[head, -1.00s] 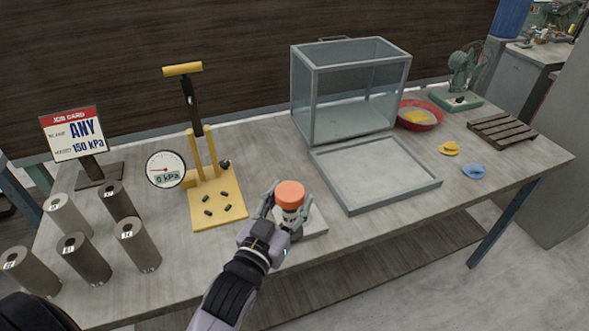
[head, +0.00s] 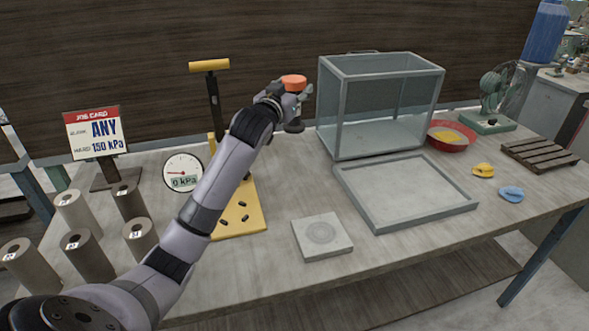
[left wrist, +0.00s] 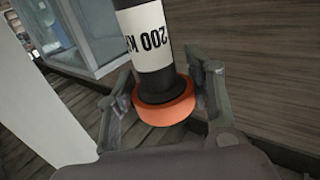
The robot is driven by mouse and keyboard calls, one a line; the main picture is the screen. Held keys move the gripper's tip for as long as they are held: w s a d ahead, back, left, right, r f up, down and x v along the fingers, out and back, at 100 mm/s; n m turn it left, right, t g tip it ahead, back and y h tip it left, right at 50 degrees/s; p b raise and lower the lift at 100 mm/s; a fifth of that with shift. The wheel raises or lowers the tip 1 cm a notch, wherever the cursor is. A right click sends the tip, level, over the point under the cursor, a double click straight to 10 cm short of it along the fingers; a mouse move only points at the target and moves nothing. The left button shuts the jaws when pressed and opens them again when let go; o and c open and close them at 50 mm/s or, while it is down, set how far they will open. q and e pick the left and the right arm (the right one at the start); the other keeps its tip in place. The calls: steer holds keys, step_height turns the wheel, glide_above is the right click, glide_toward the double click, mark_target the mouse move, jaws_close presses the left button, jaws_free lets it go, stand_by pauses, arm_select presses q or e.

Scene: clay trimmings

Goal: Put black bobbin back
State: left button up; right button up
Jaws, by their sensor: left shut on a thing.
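The black bobbin (head: 293,82) has an orange cap and a white label reading 200 k-something, seen upside down in the left wrist view (left wrist: 150,38). My left gripper (head: 292,100) is shut on it, fingers on either side near the orange end. The bobbin is held in the air, left of the glass case in the head view, its dark foot pointing down. The square grey plate (head: 336,248) with a round mark lies bare at the table's front. My right gripper is not in view.
Yellow pump stand (head: 240,222) with small black pieces, gauge (head: 183,172) reading 0 kPa, job card (head: 93,130) and several grey cylinders (head: 88,257) stand left. Glass case (head: 340,112), grey tray (head: 422,215), red bowl (head: 462,147) and pallet (head: 540,152) are right.

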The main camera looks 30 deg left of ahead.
arm_select(q)
step_height(320, 180, down, 18)
stand_by(0.4)
steer(key=o, duration=1.3)
steer(key=shift+f, duration=0.1)
